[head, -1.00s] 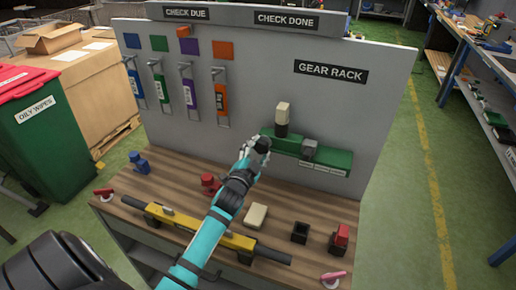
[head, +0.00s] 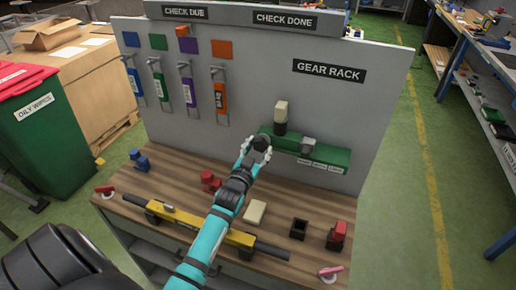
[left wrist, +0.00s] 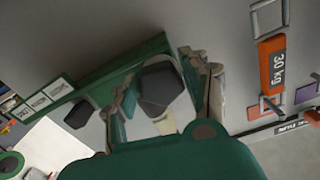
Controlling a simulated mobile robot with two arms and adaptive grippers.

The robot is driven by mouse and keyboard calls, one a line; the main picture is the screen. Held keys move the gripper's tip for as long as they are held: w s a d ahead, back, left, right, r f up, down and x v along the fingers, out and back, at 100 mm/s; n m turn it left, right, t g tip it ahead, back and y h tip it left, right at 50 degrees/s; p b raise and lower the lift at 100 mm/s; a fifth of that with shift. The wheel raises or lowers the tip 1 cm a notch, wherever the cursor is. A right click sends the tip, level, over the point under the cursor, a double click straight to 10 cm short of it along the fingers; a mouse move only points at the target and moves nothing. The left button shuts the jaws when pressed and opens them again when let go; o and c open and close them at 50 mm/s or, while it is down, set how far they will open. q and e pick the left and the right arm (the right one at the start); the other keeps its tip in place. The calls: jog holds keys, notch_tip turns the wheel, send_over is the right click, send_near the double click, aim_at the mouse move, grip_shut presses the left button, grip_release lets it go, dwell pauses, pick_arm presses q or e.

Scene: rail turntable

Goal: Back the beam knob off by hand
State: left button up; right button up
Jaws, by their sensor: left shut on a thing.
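A dark, faceted knob (head: 262,143) sits at the left end of a green unit (head: 325,152) on the grey panel, under the GEAR RACK sign. My left gripper (head: 259,150) reaches up to it from the front, with one finger on each side, shut on it. In the left wrist view the knob (left wrist: 160,86) shows between the two fingers, in front of the green unit (left wrist: 80,90). The fingers hide parts of its sides. A beige block (head: 281,112) stands upright on the unit, and a grey block (head: 308,146) is to its right. My right gripper is not in view.
The wooden bench (head: 180,185) below holds a yellow bar (head: 240,240) with dark ends, a beige block (head: 255,213), a black open box (head: 299,229) and red and blue pieces. Coloured tags (head: 221,95) hang on the panel at left.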

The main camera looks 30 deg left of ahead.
pick_arm(q)
jog(key=shift+d+f, duration=0.1)
jog(key=shift+f, duration=0.2)
jog(key=o, duration=0.9)
jog(key=shift+o, duration=0.6)
jog(key=shift+r, duration=0.15)
jog(key=v, duration=1.2)
